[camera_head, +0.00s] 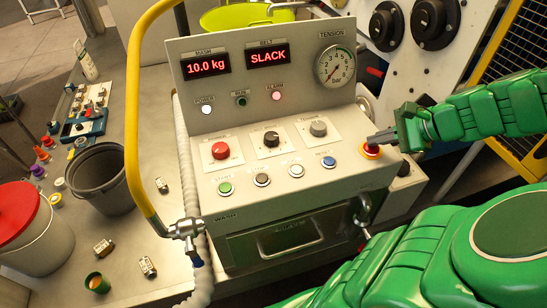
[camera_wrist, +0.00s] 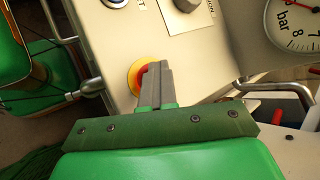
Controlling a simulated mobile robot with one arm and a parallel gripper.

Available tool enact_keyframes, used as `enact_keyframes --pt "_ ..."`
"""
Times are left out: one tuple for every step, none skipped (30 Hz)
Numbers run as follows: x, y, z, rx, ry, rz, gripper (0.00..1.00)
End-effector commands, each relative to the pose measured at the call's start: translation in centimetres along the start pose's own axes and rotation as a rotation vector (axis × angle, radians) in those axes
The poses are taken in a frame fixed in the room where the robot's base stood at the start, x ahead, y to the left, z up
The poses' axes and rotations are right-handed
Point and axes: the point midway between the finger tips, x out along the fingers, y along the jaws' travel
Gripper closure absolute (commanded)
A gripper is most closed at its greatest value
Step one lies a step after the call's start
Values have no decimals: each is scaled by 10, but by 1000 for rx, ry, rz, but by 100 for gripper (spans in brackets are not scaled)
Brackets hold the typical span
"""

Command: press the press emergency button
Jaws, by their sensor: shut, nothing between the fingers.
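The emergency button is a red button on a yellow ring (camera_head: 371,153) at the right end of the grey control panel (camera_head: 330,196). In the wrist view its yellow and red edge (camera_wrist: 137,79) shows left of my fingers, which hide the rest. My gripper (camera_head: 371,139) is shut and empty, with its grey fingertips right at the button. In the wrist view my gripper (camera_wrist: 157,71) overlaps the button. I cannot tell whether the tips touch it or whether it is pressed down.
The panel also carries a red knob (camera_head: 220,150), a black knob (camera_head: 271,139), a grey knob (camera_head: 318,128) and a green button (camera_head: 225,188). The display (camera_head: 267,57) reads SLACK. A yellow pipe (camera_head: 134,110) runs along the left. A metal rail (camera_head: 480,150) stands at the right.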

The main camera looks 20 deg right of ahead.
Motion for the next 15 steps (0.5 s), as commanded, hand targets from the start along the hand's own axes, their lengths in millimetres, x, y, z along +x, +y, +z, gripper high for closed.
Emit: enact_keyframes --pt "2 3 -2 0 1 10 100" --pt "2 3 -1 0 1 10 100" --pt "2 3 -1 0 1 10 100" --pt "1 3 -1 0 1 10 100" --pt "1 3 -1 0 1 10 100" --pt "0 2 0 0 1 10 100" --pt "-1 2 0 0 1 10 100" --pt "-2 1 1 -1 2 10 100" --pt "-4 0 2 -1 2 9 100" --pt "-5 -2 3 -1 2 9 100" --pt "-7 -3 4 -1 3 8 100" --pt "-9 -5 6 -2 3 7 100" --pt "-11 -6 7 -2 4 7 100" --pt "-13 -8 8 -3 5 6 100" --pt "-15 -10 9 -3 5 4 100"
